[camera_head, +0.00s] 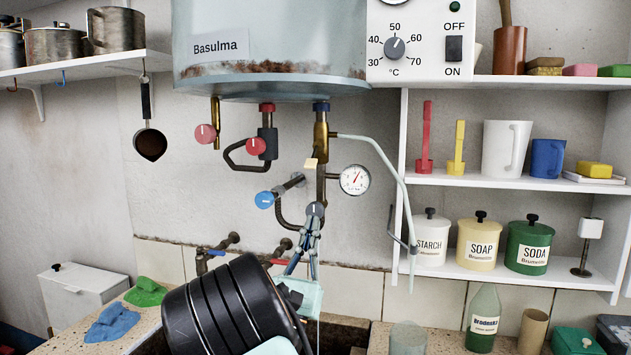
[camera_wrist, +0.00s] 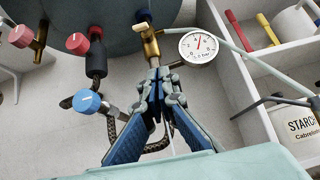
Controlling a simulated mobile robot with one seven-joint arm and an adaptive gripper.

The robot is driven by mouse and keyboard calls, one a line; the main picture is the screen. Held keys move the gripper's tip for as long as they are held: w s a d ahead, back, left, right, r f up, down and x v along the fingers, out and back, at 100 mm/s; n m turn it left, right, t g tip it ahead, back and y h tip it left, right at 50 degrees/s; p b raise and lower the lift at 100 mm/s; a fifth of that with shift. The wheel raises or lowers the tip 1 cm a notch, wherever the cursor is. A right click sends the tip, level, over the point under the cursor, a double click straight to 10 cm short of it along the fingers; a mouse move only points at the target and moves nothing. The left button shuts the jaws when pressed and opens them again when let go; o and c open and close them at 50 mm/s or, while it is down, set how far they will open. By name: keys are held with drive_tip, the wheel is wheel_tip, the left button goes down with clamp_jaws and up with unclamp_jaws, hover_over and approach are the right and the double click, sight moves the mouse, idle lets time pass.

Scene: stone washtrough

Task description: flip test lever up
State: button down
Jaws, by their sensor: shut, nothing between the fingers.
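A small cream tab, which looks like the test lever (camera_head: 311,163), sticks out to the left of the vertical pipe under the boiler's blue-collared brass valve (camera_head: 321,128). In the wrist view a cream tab (camera_wrist: 142,16) shows at the top of the brass fitting (camera_wrist: 150,42); its exact tilt is hard to tell. My gripper (camera_head: 315,217) is below the tab, pointing up, with its fingers together and empty. In the wrist view my gripper (camera_wrist: 160,76) has its tips just under the brass fitting. Whether they touch the pipe cannot be told.
A pressure gauge (camera_head: 355,179) sits right of the pipe. A blue knob (camera_head: 265,200) and red knobs (camera_head: 256,146) are to the left. The boiler (camera_head: 270,45) hangs above. A pale hose (camera_head: 390,165) curves down beside the shelves (camera_head: 470,180).

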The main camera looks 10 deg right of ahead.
sight(313, 156)
drive_tip(key=shift+w+a+f+n+t+y, duration=0.1)
drive_tip(key=shift+a+f+n+t+y, duration=0.4)
drive_tip(key=shift+a+n+y, duration=0.25)
drive_tip(key=shift+d+r, duration=0.1)
drive_tip(key=shift+r, duration=0.05)
drive_tip(key=w+d+r+p, duration=0.2)
drive_tip(key=w+r, duration=0.1)
drive_tip(key=r, duration=0.7)
drive_tip(key=shift+w+r, duration=0.35)
drive_tip(key=shift+w, duration=0.05)
drive_tip(key=shift+a+r, duration=0.1)
